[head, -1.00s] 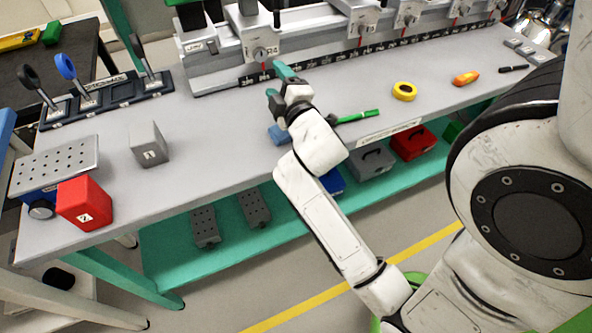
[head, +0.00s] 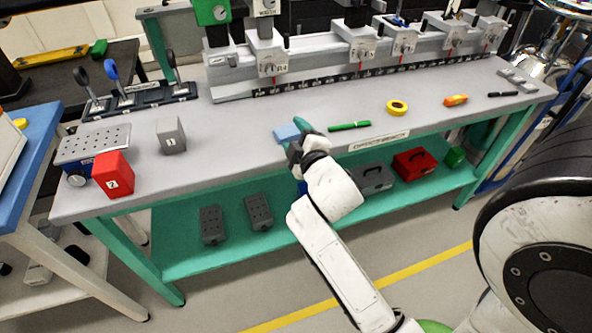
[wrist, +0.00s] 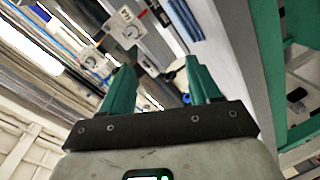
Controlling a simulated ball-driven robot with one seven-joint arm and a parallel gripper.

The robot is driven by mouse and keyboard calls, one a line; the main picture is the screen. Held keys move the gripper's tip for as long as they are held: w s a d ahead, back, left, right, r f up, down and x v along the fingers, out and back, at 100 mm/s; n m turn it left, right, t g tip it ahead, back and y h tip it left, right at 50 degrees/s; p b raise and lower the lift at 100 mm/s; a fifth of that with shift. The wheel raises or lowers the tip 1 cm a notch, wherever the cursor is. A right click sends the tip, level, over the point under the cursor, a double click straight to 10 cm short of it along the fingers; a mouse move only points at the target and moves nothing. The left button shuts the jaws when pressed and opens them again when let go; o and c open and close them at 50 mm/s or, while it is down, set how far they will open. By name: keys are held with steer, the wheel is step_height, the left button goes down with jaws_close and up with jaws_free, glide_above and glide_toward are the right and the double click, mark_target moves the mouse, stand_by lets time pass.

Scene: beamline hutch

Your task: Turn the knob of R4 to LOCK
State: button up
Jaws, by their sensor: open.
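The R4 carriage (head: 266,50) sits on the long rail at the back of the bench, with its label to the right of a round knob (head: 268,69) on its front face. The knob's setting is too small to read. My gripper (head: 298,136), with teal fingers, is near the bench's front edge, well in front of R4 and apart from it. In the wrist view my gripper (wrist: 162,82) is open, with nothing held between the fingers.
Similar carriages (head: 361,45) stand along the rail to the right. A grey block (head: 171,136) and red block (head: 113,175) stand left. Bench between gripper and R4 is mostly clear.

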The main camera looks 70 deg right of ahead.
steer(key=shift+s+a+f+m+g+y+p, duration=0.1)
steer(key=shift+a+f+m+g+y, duration=0.2)
steer(key=shift+a+f, duration=0.4)
steer(key=shift+w+a+f+m+g+y+p, duration=0.15)
steer(key=shift+a+f+y, duration=0.3)
steer(key=shift+a+f, duration=0.25)
steer(key=shift+s+a+f+m+g+y+p, duration=0.15)
steer(key=shift+a+f+m+g+y, duration=0.15)
steer(key=shift+a+f, duration=0.4)
steer(key=s+a+f+m+g+y+p, duration=0.1)
steer(key=s+a+f+g+y, duration=0.3)
steer(key=a, duration=0.6)
steer(key=s+a+f+m+g+y+p, duration=0.1)
steer(key=s+a+f+g+y+p, duration=0.2)
steer(key=a, duration=0.8)
steer(key=s+f+g+y, duration=0.1)
steer(key=s+f+y, duration=0.1)
steer(key=s+f, duration=0.1)
steer(key=shift+s+f, duration=0.15)
steer(key=shift+s, duration=0.55)
